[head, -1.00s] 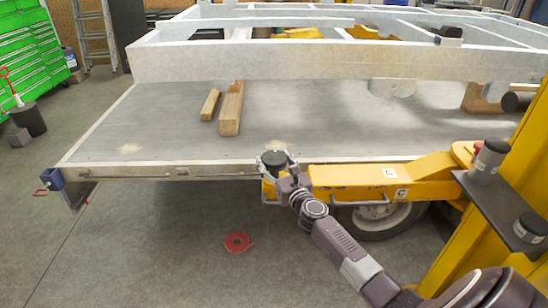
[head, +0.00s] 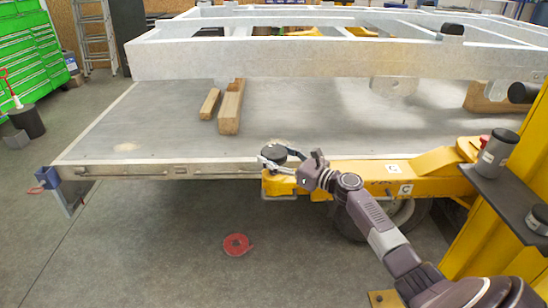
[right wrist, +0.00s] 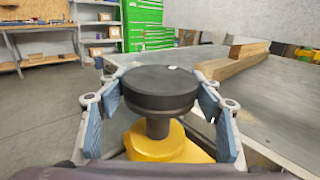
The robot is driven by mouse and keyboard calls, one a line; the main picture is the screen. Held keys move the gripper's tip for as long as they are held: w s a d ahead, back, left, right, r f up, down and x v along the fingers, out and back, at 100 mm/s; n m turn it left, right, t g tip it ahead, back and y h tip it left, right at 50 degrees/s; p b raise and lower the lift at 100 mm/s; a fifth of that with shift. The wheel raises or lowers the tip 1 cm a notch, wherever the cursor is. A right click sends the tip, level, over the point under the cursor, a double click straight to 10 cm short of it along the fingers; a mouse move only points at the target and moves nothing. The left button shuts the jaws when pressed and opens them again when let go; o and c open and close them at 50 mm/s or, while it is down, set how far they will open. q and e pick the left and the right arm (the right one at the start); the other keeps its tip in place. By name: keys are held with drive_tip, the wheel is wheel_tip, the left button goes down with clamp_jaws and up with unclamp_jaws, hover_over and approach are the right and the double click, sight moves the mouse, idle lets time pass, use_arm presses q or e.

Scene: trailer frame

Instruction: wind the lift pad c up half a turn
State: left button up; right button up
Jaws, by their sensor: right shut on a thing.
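The lift pad c is a round black disc on a short stem at the end of the yellow lift arm (head: 350,172), which bears "C" labels. The pad (right wrist: 160,88) shows large in the right wrist view, level, with a small white mark on its top. My right gripper (head: 274,156) reaches it from the right. Its two blue-lined fingers (right wrist: 162,98) are shut on the pad's rim from both sides. The pad stands just outside the trailer bed's front edge, below the raised grey frame. My left gripper is not in view.
The trailer bed (head: 150,125) lies behind the pad, with wooden blocks (head: 230,108) on it. The grey frame (head: 300,62) spans above. The yellow post (head: 490,210) with a dark shelf stands right.

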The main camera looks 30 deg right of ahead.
drive_tip(key=shift+f, duration=0.15)
drive_tip(key=o, duration=1.2)
drive_tip(key=v, duration=1.2)
